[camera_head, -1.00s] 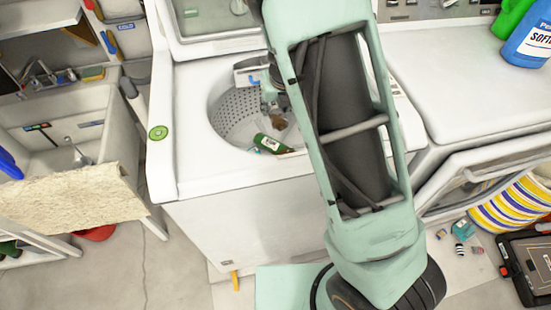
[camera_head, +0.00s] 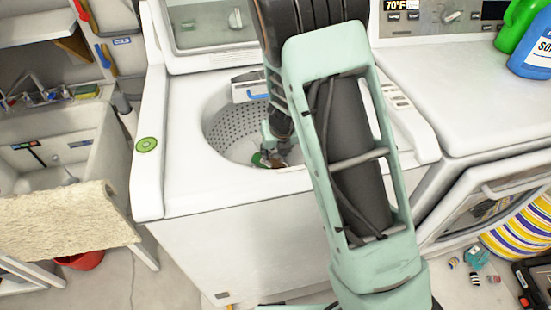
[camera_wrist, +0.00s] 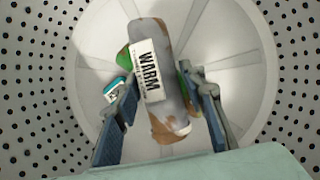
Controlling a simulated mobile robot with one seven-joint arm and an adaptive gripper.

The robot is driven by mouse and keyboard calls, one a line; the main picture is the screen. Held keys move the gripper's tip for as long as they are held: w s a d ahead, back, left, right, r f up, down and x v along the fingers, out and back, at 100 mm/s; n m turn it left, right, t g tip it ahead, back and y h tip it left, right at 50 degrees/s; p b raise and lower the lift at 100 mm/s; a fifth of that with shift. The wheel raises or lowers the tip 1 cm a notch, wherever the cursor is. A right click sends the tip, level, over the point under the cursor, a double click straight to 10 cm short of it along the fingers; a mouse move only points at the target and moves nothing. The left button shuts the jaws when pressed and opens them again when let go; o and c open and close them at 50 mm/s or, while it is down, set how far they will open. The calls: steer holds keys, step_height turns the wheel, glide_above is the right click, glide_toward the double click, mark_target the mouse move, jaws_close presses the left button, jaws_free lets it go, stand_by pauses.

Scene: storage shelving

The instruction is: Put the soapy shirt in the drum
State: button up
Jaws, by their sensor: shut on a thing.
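A grey rolled bundle with brown patches and a white "WARM" label, which looks like the shirt (camera_wrist: 170,75), lies between my fingers in the wrist view. My gripper (camera_wrist: 163,88) is shut on it, with one blue-grey finger on each side. In the head view my gripper (camera_head: 274,150) is inside the washer's round opening, and my arm hides part of it. The drum (camera_head: 228,130) has a perforated metal wall. Its pale, ribbed floor (camera_wrist: 90,45) shows behind the bundle. Green parts show at both sides of the bundle; I cannot tell whether they belong to it.
A small teal and white item (camera_wrist: 115,90) shows beside the left finger. The washer's raised lid (camera_head: 205,30) stands behind the opening. A sink (camera_head: 55,150) with a beige cloth (camera_head: 65,220) is at left. A dryer (camera_head: 450,95) with detergent bottles is at right.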

steer(key=shift+f, duration=0.85)
steer(key=shift+f, duration=0.1)
steer(key=shift+f+b, duration=0.3)
steer(key=shift+b, duration=0.15)
steer(key=o, duration=1.4)
steer(key=shift+r, duration=0.1)
steer(key=shift+c, duration=0.2)
steer(key=p+v, duration=0.6)
steer(key=v, duration=0.6)
steer(key=shift+r, duration=0.3)
